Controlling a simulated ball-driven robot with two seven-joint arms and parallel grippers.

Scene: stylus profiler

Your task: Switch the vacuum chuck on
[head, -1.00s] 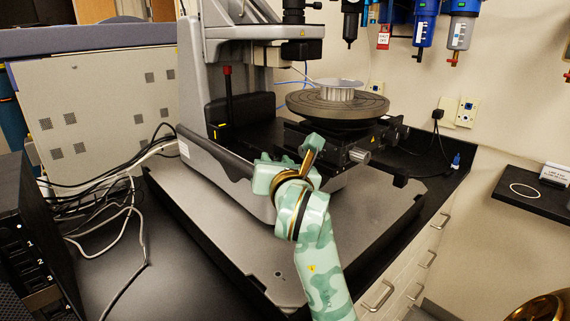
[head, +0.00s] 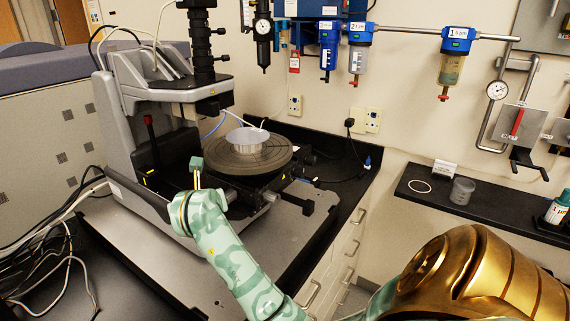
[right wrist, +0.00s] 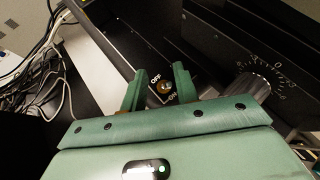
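The profiler's round dark stage plate (head: 222,163) carries a silver disc-shaped part (head: 247,138). My right gripper (head: 196,168) is at the front left of this stage, low against the dark instrument base. In the right wrist view, a small metal toggle switch (right wrist: 164,88) sits between the two green fingertips of the open gripper (right wrist: 158,88). The label OFF is on its upper-left side and ON on its lower-right side. The fingers stand apart on either side of the toggle; contact is not clear. Which way the lever leans is hard to tell. My left gripper is out of view.
A ridged knob with a scale (right wrist: 250,85) is right of the switch. The column and optics (head: 203,55) rise behind my gripper. Loose cables (head: 50,240) lie at left. A dark shelf (head: 490,205) with a cup and bottle is at right.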

